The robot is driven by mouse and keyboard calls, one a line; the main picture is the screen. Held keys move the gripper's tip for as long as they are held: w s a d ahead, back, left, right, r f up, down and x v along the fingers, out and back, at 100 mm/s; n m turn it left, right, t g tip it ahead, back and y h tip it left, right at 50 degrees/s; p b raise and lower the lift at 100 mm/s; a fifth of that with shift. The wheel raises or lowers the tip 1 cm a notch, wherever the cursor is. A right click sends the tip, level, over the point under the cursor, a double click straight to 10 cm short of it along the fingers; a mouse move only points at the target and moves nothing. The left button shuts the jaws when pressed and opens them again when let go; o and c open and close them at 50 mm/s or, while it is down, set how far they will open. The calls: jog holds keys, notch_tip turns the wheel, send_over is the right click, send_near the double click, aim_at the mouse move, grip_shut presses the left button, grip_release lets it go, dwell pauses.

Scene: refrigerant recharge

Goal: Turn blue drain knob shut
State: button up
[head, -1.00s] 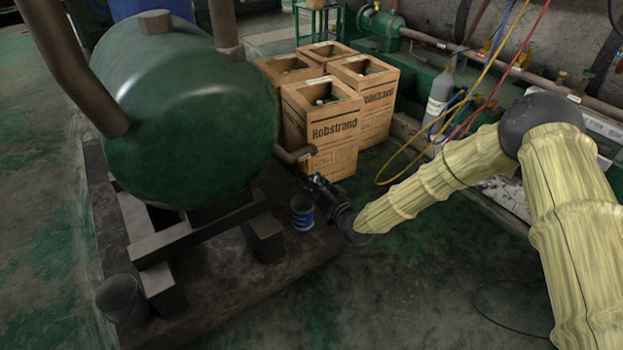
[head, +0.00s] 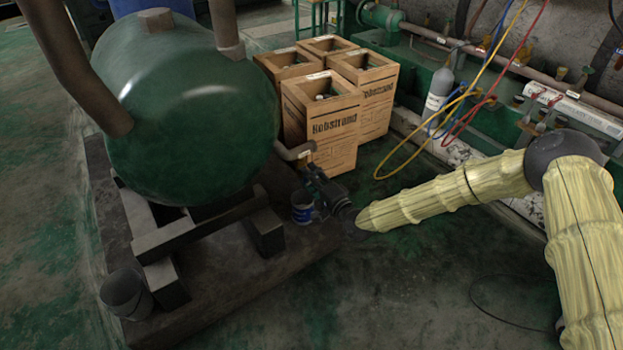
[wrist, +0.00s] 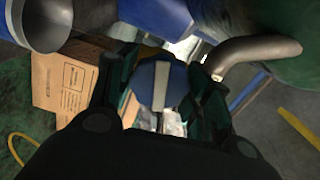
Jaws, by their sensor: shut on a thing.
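The blue drain knob (wrist: 146,84) shows in the wrist view as a round blue face with a pale bar across it. My gripper (wrist: 163,98) has one dark finger on each side of the knob and is shut on it. In the head view my gripper (head: 313,178) is at the end of the drain pipe (head: 295,152) below the green tank (head: 190,110). The knob is hidden there by my gripper. The finger contact points are too dark to make out.
Wooden crates (head: 322,125) stand close behind. Yellow, blue and red hoses (head: 400,172) hang above my forearm. The floor in front is mostly open.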

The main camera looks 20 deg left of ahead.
jog(key=shift+f+m+b, duration=0.1)
jog(key=shift+m+b, duration=0.25)
jog(key=shift+m, duration=1.25)
jog(key=o, duration=1)
jog(key=shift+o, duration=0.2)
jog(key=shift+d, duration=0.1)
jog(key=v, duration=1.2)
